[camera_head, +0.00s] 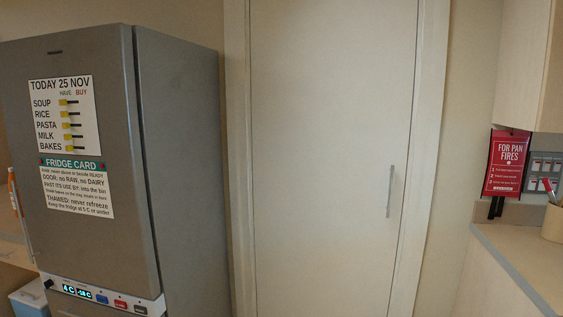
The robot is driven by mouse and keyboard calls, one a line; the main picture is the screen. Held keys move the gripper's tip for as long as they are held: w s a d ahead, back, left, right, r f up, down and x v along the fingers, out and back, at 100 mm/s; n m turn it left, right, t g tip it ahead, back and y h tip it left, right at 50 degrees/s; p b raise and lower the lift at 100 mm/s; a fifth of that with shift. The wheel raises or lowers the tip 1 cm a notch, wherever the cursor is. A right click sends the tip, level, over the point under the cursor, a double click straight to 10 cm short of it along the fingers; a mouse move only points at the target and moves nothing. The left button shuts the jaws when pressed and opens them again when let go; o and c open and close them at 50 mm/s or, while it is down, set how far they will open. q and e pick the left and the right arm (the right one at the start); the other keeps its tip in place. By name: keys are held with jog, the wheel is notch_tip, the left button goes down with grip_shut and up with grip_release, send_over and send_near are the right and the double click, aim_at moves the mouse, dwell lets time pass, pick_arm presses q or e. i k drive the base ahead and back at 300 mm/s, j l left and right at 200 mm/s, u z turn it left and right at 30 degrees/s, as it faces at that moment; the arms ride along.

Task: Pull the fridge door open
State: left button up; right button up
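The grey fridge stands at the left, with its tall upper door (110,235) facing me at an angle. The door looks shut, flush with the cabinet side (185,170). A thin upright bar (24,225) runs along the door's left edge and looks like its handle. A panel (98,297) below the door shows 4 C and -18 C and has small coloured buttons. Neither of my grippers is in view.
A list (65,115) and a fridge card (76,187) are on the door. A closed pale door (330,150) with an upright handle fills the middle. A counter (520,255) stands at the right, with a red pan-fire sign (506,162) above. A pale bin (28,300) is lower left.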

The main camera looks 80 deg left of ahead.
aim_at(86, 209)
jog(key=u, duration=4.05)
